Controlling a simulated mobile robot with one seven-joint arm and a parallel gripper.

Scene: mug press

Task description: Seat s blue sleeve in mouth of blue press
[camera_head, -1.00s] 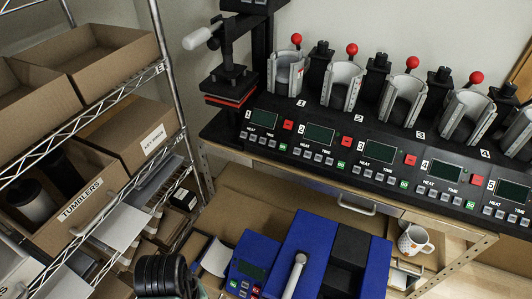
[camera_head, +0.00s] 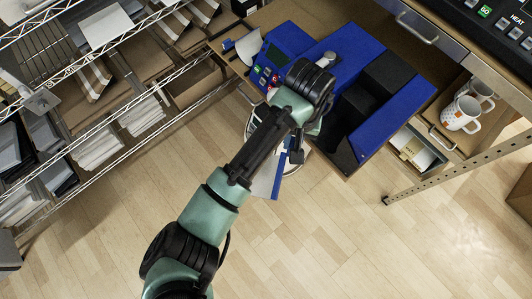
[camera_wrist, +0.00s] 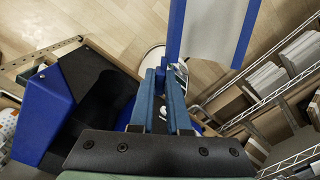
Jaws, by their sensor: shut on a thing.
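My gripper (camera_wrist: 164,82) is shut on the blue edge of the sleeve (camera_wrist: 212,32), a pale flat panel with blue borders that sticks out past the fingertips. In the head view the sleeve (camera_head: 268,180) hangs below my wrist, partly covered by my arm, and my gripper (camera_head: 296,150) is mostly hidden. The blue press (camera_head: 402,122) stands to the right of the gripper, with a dark mouth open toward the front. It also shows at the left of the wrist view (camera_wrist: 38,112). The sleeve is apart from the press.
A blue control box (camera_head: 272,58) adjoins the press on the left. A wire shelf with paper stacks (camera_head: 97,147) fills the left. Wooden floor lies open in front.

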